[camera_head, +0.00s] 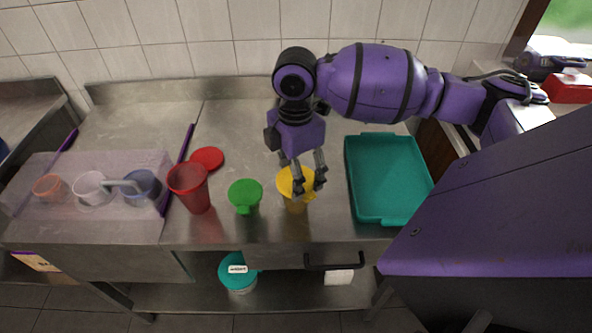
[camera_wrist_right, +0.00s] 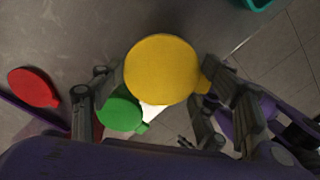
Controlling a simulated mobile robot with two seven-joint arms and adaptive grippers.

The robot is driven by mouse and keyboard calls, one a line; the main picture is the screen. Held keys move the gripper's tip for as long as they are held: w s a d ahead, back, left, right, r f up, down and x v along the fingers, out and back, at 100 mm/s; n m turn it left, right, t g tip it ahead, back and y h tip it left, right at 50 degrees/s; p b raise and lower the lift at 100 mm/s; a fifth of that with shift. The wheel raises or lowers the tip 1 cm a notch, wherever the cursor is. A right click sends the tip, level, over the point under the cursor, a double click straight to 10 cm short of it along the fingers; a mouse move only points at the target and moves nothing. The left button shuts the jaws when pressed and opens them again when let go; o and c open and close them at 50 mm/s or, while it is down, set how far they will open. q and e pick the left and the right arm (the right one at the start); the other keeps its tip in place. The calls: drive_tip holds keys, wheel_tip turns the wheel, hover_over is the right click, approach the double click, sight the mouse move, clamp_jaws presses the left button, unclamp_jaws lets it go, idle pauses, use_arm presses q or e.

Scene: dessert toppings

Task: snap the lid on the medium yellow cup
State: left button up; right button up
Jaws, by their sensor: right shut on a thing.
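The yellow lid (camera_head: 290,182) is a round disc with a small tab, over the counter in the head view. My right gripper (camera_head: 304,188) comes down on it from above, with fingers at its edges. In the right wrist view, the yellow lid (camera_wrist_right: 162,69) lies between the fingertips of my right gripper (camera_wrist_right: 160,95), which is shut on it. A dull tan patch shows just below the lid in the head view. My left gripper is not in view.
A green lidded cup (camera_head: 245,196), a red cup (camera_head: 190,189) and a red lid (camera_head: 207,158) stand left of the yellow lid. A teal tray (camera_head: 410,211) is at right. A clear cover (camera_head: 75,220) encloses several cups at far left. The back counter is clear.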

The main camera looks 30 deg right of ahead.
drive_tip(key=o, duration=0.8)
drive_tip(key=shift+o, duration=0.2)
drive_tip(key=shift+o, duration=1.2)
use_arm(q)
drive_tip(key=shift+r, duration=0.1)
use_arm(e)
drive_tip(key=shift+r, duration=0.1)
drive_tip(key=shift+r+p, duration=1.15)
drive_tip(key=shift+r, duration=0.85)
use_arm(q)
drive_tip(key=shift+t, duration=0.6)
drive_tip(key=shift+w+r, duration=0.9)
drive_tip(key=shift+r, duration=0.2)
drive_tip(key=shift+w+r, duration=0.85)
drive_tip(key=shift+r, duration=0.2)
use_arm(e)
drive_tip(key=shift+r, duration=0.9)
